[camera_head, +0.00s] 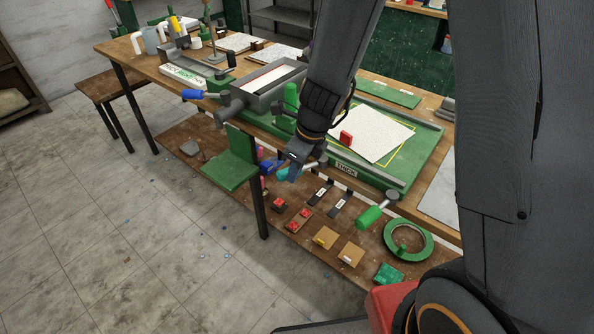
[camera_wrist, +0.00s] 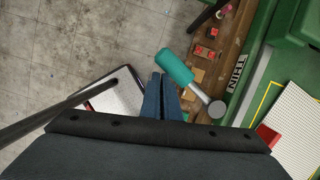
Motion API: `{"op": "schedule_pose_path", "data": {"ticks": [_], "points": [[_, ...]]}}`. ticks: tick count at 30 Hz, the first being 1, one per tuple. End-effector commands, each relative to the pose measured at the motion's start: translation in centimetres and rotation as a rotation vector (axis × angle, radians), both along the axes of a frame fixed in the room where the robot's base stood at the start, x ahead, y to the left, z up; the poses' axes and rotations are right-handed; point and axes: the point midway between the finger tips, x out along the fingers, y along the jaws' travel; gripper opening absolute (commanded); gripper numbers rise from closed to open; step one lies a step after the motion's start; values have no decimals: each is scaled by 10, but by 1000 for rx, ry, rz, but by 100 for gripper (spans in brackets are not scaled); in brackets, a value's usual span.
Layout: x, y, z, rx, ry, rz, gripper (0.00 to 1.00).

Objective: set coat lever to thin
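The coat lever has a teal handle (camera_wrist: 175,67) and a round metal pivot (camera_wrist: 217,109) at the front edge of the green machine. Its handle sticks out from the edge, leaning somewhat toward the side of the THIN label (camera_wrist: 238,70). The THICK label (camera_head: 346,168) is right of the pivot in the head view. My gripper (camera_wrist: 160,77) looks shut and empty, its fingertips close beside the handle. I cannot tell whether they touch it. In the head view my gripper (camera_head: 293,165) partly hides the lever (camera_head: 283,174).
A blue-handled lever (camera_head: 193,94) and a green-handled lever (camera_head: 370,217) stand on either side. A white sheet with a red block (camera_head: 346,137) lies on the machine. A lower shelf (camera_head: 315,235) holds small items.

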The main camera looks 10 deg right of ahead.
Motion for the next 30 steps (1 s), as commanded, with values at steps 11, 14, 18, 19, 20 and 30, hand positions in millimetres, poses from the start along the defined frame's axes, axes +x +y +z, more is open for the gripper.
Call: {"op": "schedule_pose_path", "data": {"ticks": [11,14,18,19,20,30], "points": [[-24,-10,12,3,-6,6,0],[-32,-12,37,4,-8,9,0],[-39,-19,66,3,-8,1,0],[-40,-20,71,3,-7,0,0],[-42,-21,76,3,-8,-1,0],[-51,-24,107,2,-2,-1,0]]}}
